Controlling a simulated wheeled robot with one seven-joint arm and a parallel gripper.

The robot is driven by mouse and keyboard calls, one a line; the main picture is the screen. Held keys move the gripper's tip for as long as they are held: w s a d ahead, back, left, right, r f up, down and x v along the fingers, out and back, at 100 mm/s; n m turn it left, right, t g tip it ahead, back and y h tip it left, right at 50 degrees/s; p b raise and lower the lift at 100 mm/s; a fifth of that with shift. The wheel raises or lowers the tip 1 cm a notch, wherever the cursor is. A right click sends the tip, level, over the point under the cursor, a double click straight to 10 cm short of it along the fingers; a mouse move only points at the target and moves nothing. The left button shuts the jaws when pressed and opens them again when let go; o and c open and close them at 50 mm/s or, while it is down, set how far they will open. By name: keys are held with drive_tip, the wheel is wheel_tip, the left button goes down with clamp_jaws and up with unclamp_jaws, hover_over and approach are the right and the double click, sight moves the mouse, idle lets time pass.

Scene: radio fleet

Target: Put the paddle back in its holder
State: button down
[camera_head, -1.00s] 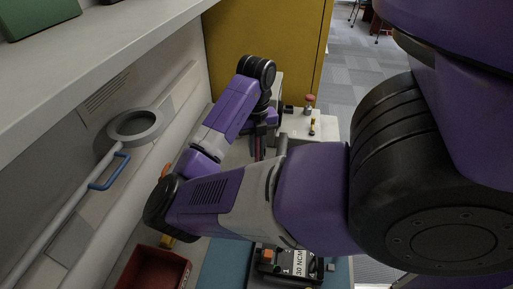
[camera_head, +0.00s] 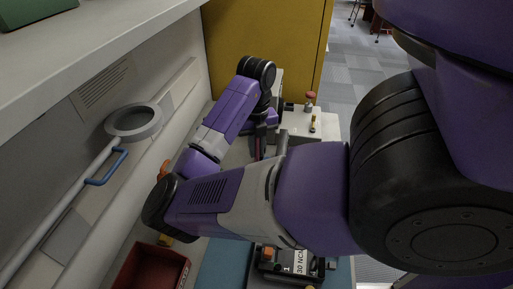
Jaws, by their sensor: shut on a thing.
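My gripper (camera_head: 261,146) points down beyond my bent forearm, above the far part of the bench. It is shut on a thin dark thing, which I take to be the paddle. My arm hides most of this thing, so its shape and tilt cannot be told. I cannot make out a holder for certain. A pale box (camera_head: 322,129) with a red knob and a small yellow part on top stands just right of my gripper.
A red bin (camera_head: 150,268) and a black device (camera_head: 289,263) on a blue mat (camera_head: 228,271) lie in front. A grey ring (camera_head: 135,121) and blue handle (camera_head: 106,168) are at the left wall. A yellow panel (camera_head: 262,40) closes the back. A shelf (camera_head: 110,45) overhangs at left.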

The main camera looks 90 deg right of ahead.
sight(257, 157)
drive_tip(key=shift+f+b, duration=1.5)
drive_tip(key=shift+f, duration=0.45)
drive_tip(key=c, duration=1.3)
unclamp_jaws()
drive_tip(key=shift+r+p, duration=0.35)
drive_tip(key=shift+r, duration=3.6)
